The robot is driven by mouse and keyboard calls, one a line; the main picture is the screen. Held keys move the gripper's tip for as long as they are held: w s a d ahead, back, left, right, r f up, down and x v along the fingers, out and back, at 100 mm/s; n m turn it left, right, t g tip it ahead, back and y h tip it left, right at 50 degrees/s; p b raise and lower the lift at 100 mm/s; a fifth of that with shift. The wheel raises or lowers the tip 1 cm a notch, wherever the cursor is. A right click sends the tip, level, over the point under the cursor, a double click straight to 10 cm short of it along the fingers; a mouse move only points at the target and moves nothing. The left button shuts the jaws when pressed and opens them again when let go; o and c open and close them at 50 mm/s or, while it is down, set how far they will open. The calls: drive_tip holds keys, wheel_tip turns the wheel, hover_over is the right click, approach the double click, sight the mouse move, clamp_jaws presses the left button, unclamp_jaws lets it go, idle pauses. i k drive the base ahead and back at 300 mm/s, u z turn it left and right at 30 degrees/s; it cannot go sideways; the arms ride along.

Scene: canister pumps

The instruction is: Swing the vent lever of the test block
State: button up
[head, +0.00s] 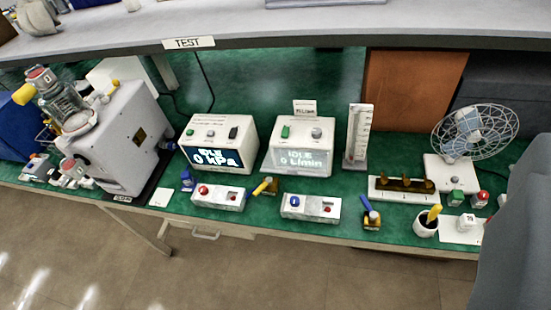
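Two pale metal blocks sit near the front edge of the green bench. The left block (220,197) has a red round cap and a small dark window, and stands before the kPa meter. The right block (311,207) has a blue round cap and a red spot, before the L/min meter. A brass valve with a yellow lever (263,187) sits between the blocks. A brass valve with a blue lever (369,206) stands further right. No label naming the test block or vent lever is readable. My gripper's fingers are not visible; a large grey shape fills the right edge.
The kPa meter (219,143) and L/min meter (297,147) both show IDLE and 0. A grey pump machine (115,135) stands left. A rack (402,190), white cup (425,226) and fan (475,132) stand right. A shelf (300,25) marked TEST overhangs the bench.

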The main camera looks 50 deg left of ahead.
sight(269, 180)
drive_tip(key=u, duration=0.35)
drive_tip(key=i, duration=0.85)
drive_tip(key=u, duration=0.6)
